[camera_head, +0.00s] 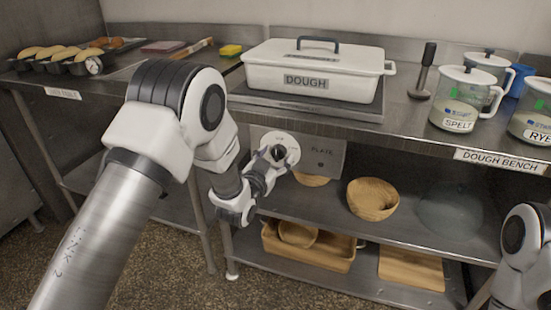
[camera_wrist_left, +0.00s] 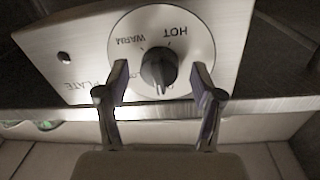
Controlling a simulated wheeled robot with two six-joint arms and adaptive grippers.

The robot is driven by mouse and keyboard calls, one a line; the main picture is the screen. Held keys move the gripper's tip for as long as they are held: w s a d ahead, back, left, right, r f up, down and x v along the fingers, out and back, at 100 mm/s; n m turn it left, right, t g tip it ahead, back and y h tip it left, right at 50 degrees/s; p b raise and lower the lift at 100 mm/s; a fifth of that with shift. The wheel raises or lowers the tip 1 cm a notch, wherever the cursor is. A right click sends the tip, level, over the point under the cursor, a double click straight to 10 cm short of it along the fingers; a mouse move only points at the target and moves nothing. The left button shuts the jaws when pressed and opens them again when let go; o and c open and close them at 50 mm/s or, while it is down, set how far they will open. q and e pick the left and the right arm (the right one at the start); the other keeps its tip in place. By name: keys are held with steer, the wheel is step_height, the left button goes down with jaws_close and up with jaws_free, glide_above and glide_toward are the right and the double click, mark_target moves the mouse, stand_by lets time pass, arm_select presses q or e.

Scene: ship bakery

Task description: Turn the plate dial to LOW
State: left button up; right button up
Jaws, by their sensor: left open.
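The plate dial has a dark knob (camera_wrist_left: 158,70) on a white disc (camera_wrist_left: 192,28), mounted on a grey metal panel (camera_wrist_left: 75,40) under the bench. The wrist view shows the printing upside down, with WARM and HOT readable. The lower part of the disc's print is cut off, and I cannot read LOW. A light mark shows on the knob's lower end. My left gripper (camera_wrist_left: 158,72) is open, one finger on each side of the knob, with gaps between. In the head view, my left gripper (camera_head: 278,160) is in front of the disc (camera_head: 268,137). My right gripper is out of view.
The panel hangs below the dough bench (camera_head: 400,135), which carries a white DOUGH box (camera_head: 310,70) and glass jars (camera_head: 465,100). A shelf below holds a wooden bowl (camera_head: 372,198). The bench edge runs close above my left gripper.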

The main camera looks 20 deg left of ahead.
arm_select(q)
steer(key=c, duration=1.1)
steer(key=shift+c, duration=0.2)
steer(key=shift+m, duration=0.4)
steer(key=m, duration=0.2)
steer(key=shift+m, duration=0.4)
steer(key=m, duration=0.3)
steer(key=shift+r+m, duration=0.1)
steer(key=shift+m, duration=0.2)
steer(key=m, duration=0.6)
steer(key=shift+g+y, duration=0.3)
steer(key=shift+g, duration=0.1)
steer(key=o, duration=1.1)
steer(key=shift+d, duration=0.1)
